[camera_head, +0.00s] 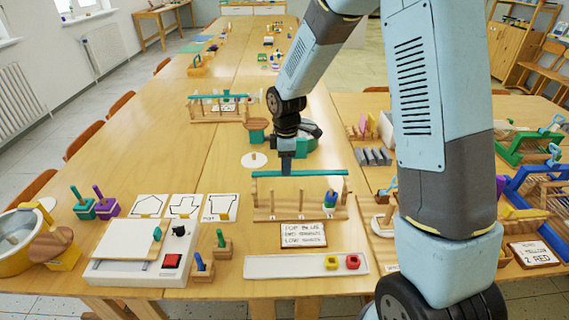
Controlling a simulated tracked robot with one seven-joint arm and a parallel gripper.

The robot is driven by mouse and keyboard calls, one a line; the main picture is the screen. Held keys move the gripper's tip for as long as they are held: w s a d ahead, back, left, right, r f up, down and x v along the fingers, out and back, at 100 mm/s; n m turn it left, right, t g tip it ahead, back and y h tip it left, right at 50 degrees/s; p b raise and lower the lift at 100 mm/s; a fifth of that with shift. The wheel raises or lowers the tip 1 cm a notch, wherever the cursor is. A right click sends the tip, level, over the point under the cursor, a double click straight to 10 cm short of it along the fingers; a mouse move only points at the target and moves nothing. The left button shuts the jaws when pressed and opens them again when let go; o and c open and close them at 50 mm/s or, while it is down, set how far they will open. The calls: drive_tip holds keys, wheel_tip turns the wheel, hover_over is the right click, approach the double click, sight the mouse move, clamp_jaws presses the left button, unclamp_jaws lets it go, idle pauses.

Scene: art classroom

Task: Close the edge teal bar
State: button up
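A teal bar (318,173) runs along the top of a wooden peg rack (290,216) in the middle of the near table. A stack of coloured pieces (330,200) sits on the rack's right peg. My gripper (287,167) points down at the left part of this bar, overlapping or just behind it; I cannot tell whether they touch. Its fingers are too small to tell open from shut. A second rack (215,115) farther back also has a teal bar (222,97) along it.
A card with writing (303,235) and a white tray (305,266) with a yellow and a red piece lie in front of the near rack. A white box with a red button (172,261) stands at left. Green and blue racks crowd the right side.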

clamp_jaws()
idle(0.3)
drive_tip(key=s, duration=0.6)
drive_tip(key=shift+s, duration=0.2)
drive_tip(key=shift+a, duration=0.1)
drive_tip(key=shift+o, duration=0.7)
unclamp_jaws()
wheel_tip(320, 180, up, 14)
drive_tip(key=shift+f, duration=0.15)
